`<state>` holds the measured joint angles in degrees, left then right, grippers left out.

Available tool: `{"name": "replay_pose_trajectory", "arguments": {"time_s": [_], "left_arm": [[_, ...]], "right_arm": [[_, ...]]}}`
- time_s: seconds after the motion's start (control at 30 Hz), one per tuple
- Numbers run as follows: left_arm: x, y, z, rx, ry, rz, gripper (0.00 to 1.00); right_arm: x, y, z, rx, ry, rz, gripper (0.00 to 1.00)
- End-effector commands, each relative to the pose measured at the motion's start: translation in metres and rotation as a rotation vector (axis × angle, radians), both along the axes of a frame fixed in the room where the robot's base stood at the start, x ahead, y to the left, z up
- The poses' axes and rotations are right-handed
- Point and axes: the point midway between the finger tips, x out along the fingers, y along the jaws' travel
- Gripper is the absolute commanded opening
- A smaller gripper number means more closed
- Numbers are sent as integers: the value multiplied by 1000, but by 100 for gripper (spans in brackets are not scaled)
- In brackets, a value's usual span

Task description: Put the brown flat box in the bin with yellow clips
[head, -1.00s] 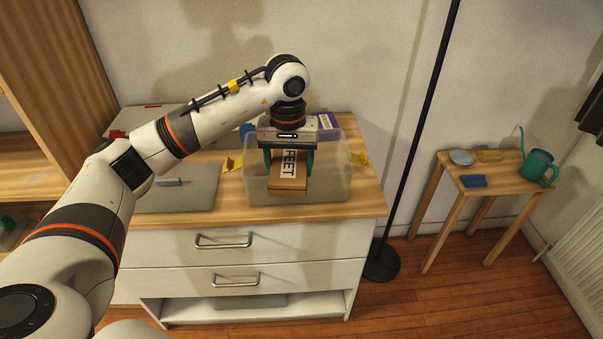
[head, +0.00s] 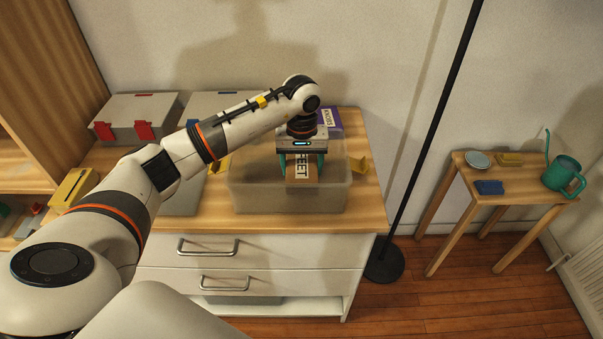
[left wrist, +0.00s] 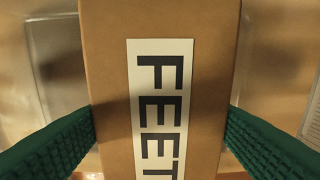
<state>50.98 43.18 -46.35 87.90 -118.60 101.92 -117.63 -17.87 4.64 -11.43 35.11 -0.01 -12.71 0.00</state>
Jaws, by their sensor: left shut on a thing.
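The brown flat box (head: 298,183) carries a white label reading FEET. My left gripper (head: 301,167) has its green fingers shut on the box's two sides, and the left wrist view also shows the box (left wrist: 106,60) between them. The translucent bin (head: 246,198) stands open on the cabinet top, with a yellow clip (head: 358,164) hanging out at the right and another at the left, partly hidden by my arm. The box is within the bin's outline; I cannot tell how deep it sits or whether it touches the floor. My right gripper is not in view.
A closed grey bin with red clips (head: 137,112) and a blue-clipped bin (head: 205,102) stand behind my left arm. A purple box (head: 331,119) is behind the bin. A lamp pole (head: 433,130) rises at the right, before a small table (head: 510,187) with a teal watering can (head: 565,174).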

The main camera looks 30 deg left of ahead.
Motion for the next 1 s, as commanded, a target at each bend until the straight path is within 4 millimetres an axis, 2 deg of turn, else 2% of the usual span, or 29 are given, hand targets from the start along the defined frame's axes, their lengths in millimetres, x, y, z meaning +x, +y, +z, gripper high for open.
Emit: {"name": "replay_pose_trajectory", "arguments": {"time_s": [0.27, 0.6, 0.63, 0.73, 0.77, 1.0], "left_arm": [[-1, 0, -34, -1, 2, 0, 42], [0, 0, -39, 0, 0, 0, 42], [0, 0, -39, 0, 0, 0, 70], [0, 0, -38, 0, 0, 0, 86], [0, 0, -38, -1, 1, 0, 90], [0, 0, -37, -1, 1, 0, 90]], "right_arm": [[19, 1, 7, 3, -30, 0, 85], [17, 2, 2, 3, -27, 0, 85], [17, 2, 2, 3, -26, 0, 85], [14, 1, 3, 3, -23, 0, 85], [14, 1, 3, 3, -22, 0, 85], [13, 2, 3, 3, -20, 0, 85]]}}
